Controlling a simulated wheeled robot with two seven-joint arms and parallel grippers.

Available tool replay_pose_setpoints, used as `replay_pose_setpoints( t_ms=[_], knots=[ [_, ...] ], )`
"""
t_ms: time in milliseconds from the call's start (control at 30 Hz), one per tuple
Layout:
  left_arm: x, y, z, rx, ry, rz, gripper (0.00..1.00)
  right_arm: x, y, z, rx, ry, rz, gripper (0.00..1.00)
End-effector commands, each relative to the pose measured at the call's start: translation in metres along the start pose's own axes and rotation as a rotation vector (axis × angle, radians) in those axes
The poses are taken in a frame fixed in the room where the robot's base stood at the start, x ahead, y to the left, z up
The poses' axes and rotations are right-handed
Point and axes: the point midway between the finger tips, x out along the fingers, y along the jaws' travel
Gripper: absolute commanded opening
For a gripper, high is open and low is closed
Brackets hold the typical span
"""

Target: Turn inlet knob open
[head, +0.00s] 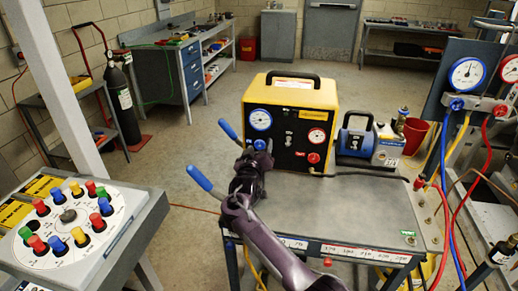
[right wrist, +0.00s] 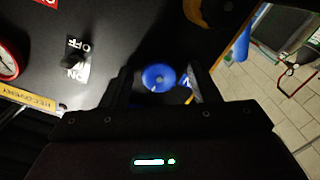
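The yellow recovery machine (head: 330,100) stands at the back of the grey cart, its black front panel facing me. The blue inlet knob (head: 260,145) is on the panel below the blue gauge (head: 260,119). My right gripper (head: 256,157) is at the panel, in front of this knob. In the right wrist view the blue knob (right wrist: 158,77) lies between the two fingers of my right gripper (right wrist: 162,88). Dark gaps show beside the knob, so the fingers look open around it. The knob's pointer direction is unclear. My left gripper is not in view.
A red knob (head: 314,158) and red gauge (head: 317,136) sit on the panel's right. An ON/OFF switch (right wrist: 75,62) is close to the fingers. A blue vacuum pump (head: 355,138) stands right of the machine. The grey cart top (head: 350,205) is mostly clear.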

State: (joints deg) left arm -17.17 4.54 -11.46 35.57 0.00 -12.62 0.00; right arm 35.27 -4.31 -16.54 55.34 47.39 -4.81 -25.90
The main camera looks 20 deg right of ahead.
Motion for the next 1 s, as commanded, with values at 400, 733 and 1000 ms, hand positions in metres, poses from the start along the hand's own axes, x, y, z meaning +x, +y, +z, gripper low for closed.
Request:
replay_pose_setpoints(
  t_ms=[400,733,1000],
  knots=[
    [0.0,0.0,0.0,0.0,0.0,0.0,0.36,-0.011,-0.001,-0.001,0.003,0.002,-0.001,0.56],
    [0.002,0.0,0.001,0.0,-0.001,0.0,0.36,-0.062,-0.001,0.0,0.003,0.001,-0.002,0.56],
    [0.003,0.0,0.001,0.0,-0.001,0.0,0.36,-0.079,0.0,0.0,0.001,0.0,-0.001,0.56]
  ],
)
